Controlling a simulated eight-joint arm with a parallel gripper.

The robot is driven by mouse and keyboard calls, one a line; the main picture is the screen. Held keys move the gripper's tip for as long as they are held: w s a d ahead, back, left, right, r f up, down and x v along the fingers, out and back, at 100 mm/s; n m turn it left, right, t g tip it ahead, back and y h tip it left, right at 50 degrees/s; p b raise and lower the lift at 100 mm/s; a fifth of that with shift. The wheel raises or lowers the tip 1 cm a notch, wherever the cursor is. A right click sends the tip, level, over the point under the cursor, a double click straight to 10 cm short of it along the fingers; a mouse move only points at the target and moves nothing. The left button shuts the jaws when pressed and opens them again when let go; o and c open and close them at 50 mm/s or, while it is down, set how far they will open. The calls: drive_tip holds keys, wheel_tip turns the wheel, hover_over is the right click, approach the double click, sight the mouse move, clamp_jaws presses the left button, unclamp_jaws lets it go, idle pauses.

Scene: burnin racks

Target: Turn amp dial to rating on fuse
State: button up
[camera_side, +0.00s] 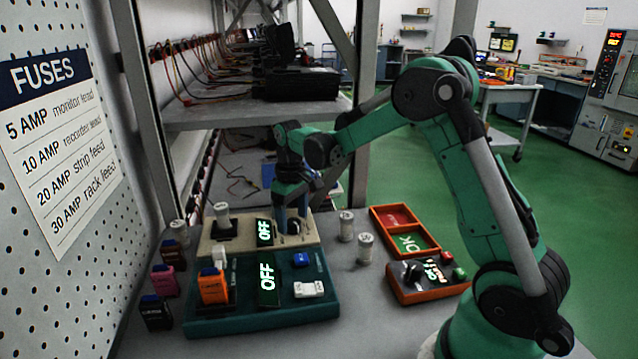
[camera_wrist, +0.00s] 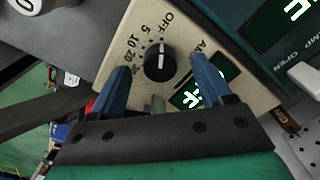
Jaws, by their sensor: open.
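The amp dial (camera_wrist: 159,62) is a black round knob with a white pointer line on the beige panel (camera_wrist: 112,50). The marks OFF, 5, 10, 20 and more curve around its upper left. The pointer appears to face roughly towards OFF. My gripper (camera_wrist: 160,72) is open, its blue fingertips on either side of the knob; contact cannot be told. In the side view my gripper (camera_side: 292,212) reaches down at the right end of the beige box (camera_side: 310,236), whose display (camera_side: 264,232) reads OFF. A pale cylindrical fuse (camera_side: 221,213) stands in a dark holder there; its rating is unreadable.
A teal box (camera_side: 325,312) in front has an OFF display (camera_side: 267,277), orange block (camera_side: 213,288) and white lever (camera_side: 309,290). Pale cylinders (camera_side: 365,248) stand at right, near an orange tray (camera_side: 374,222) and a control box (camera_side: 410,295). Coloured blocks (camera_side: 164,280) stand left.

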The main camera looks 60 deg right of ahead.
drive_tip(key=shift+f, duration=0.4)
clamp_jaws()
drive_tip(key=shift+n, duration=2.8)
unclamp_jaws()
